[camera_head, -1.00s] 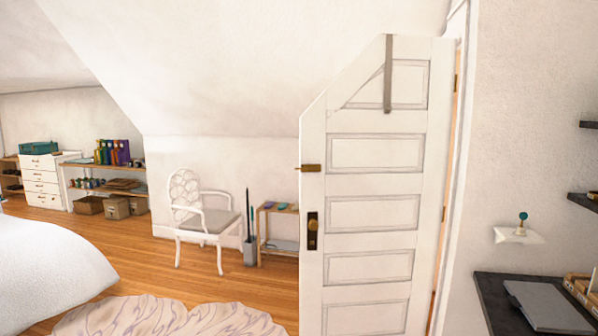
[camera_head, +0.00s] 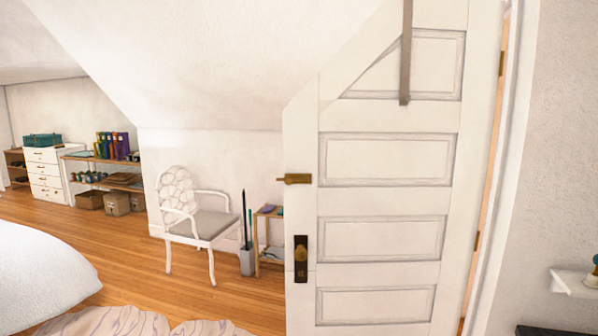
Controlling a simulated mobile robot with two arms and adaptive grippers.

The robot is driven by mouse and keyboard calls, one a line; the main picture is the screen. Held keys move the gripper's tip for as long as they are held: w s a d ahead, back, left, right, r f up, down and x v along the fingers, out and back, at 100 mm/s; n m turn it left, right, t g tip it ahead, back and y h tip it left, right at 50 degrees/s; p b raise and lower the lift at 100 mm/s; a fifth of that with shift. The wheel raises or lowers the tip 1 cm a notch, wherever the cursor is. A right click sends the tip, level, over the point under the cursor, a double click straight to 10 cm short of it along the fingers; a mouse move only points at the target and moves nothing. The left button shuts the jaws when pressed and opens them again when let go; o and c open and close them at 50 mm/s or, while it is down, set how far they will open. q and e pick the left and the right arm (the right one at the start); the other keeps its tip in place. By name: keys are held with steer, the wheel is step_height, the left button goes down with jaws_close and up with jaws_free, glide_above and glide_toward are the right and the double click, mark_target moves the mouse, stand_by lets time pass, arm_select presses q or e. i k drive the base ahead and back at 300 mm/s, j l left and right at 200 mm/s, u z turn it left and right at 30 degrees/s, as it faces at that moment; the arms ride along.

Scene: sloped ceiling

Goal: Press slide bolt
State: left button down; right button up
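A white panelled door (camera_head: 385,205) with a slanted upper left corner stands at the right of the head view. A small brass slide bolt (camera_head: 296,179) is fixed near its left edge, at about mid height in the picture. Below it is a dark plate with a brass knob (camera_head: 300,254). A grey strap (camera_head: 406,60) hangs over the door's upper part. Neither of my grippers is in view.
A white armchair (camera_head: 193,218), a small wooden shelf (camera_head: 268,238) and a bed (camera_head: 45,262) stand left of the door. Wooden floor (camera_head: 130,232) lies between bed and chair. A small white wall shelf (camera_head: 574,284) sticks out at the lower right.

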mark_target(289, 181)
steer(key=i+l, duration=0.45)
steer(key=i, duration=0.2)
steer(key=i+l, duration=0.45)
steer(key=i, duration=0.15)
